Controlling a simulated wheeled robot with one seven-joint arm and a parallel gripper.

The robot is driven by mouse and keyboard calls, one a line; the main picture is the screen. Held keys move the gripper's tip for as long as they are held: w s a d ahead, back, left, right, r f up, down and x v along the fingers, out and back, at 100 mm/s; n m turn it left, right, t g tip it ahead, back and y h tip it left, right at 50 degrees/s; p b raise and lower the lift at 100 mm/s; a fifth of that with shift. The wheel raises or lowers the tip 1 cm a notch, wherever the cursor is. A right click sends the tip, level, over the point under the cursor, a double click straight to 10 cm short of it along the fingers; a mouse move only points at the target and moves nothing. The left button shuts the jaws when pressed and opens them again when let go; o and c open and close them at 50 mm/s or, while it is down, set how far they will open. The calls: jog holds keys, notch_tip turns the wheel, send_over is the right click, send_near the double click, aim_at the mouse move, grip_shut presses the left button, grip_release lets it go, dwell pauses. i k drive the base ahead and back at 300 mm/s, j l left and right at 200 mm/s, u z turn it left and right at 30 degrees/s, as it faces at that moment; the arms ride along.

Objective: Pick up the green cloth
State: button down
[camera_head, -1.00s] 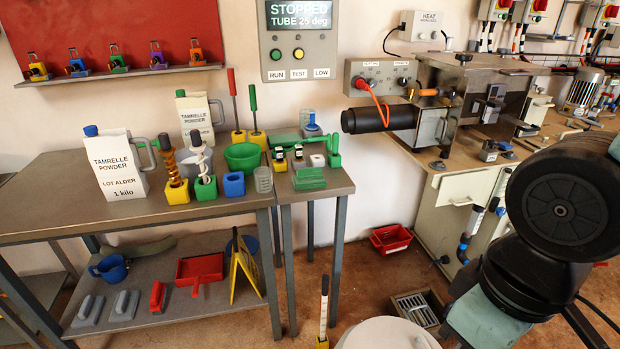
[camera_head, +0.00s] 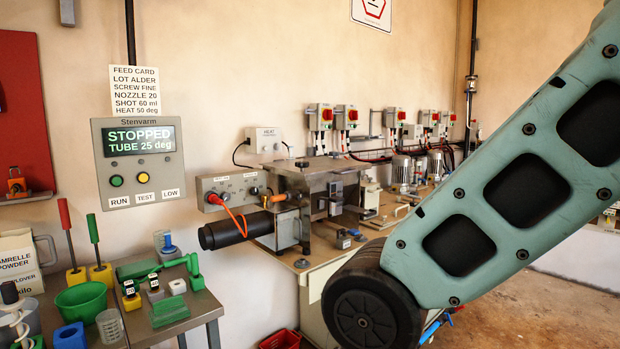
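A flat, folded green piece that looks like the green cloth (camera_head: 168,311) lies on the small side table at the lower left. Another low green item (camera_head: 138,269) lies behind it, partly hidden by small things; I cannot tell what it is. A link of my arm crosses the right side of the view, well apart from the cloth. My gripper is out of view.
Near the cloth stand a white block (camera_head: 177,286), a clear cup (camera_head: 110,327), a green bowl (camera_head: 82,303) and a blue block (camera_head: 70,336). A black cylinder (camera_head: 221,234) juts from the machine to the right. A red bin (camera_head: 280,340) sits below.

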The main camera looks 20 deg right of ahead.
aim_at(172, 309)
jog(key=k+j, duration=0.1)
jog(key=j, duration=0.25)
jog(key=k+j, duration=0.1)
jog(key=j, duration=0.25)
jog(key=k+j, duration=0.15)
jog(key=j, duration=1.65)
jog(key=i+j, duration=0.8)
jog(key=i, duration=0.95)
jog(key=j+z, duration=0.05)
